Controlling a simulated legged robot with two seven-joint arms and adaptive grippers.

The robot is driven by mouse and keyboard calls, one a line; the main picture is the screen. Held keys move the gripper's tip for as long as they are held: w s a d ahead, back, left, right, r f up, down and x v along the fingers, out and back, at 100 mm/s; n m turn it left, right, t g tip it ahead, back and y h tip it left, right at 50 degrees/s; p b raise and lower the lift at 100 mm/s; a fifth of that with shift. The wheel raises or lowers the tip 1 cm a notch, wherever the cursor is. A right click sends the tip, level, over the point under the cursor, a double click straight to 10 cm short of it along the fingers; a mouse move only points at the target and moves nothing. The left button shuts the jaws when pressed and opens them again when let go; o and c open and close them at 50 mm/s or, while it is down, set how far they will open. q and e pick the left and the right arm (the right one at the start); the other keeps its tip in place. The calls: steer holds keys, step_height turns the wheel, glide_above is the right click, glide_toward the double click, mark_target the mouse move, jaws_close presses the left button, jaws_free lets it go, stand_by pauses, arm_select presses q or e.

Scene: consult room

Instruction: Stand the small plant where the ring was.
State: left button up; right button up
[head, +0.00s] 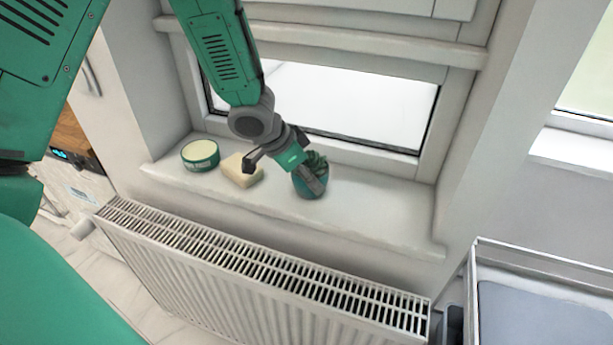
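The small plant (311,188) stands upright in a teal pot on the white windowsill (378,212), at the right of the things there. My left gripper (284,178) is above the sill with its fingers spread. One finger points down near the cream block, and the other crosses in front of the plant, hiding part of its leaves and pot. I cannot tell whether that finger touches the pot. No ring shows in the head view. My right gripper is not in view.
A cream block (241,171) and a round green and white tin (200,155) sit left of the plant. The sill right of the plant is bare. A white radiator (260,275) runs below it. A grey-lined tray (545,318) is at the lower right.

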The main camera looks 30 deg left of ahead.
arm_select(q)
steer(key=shift+d, duration=0.15)
steer(key=o, duration=1.5)
steer(key=shift+f, duration=0.1)
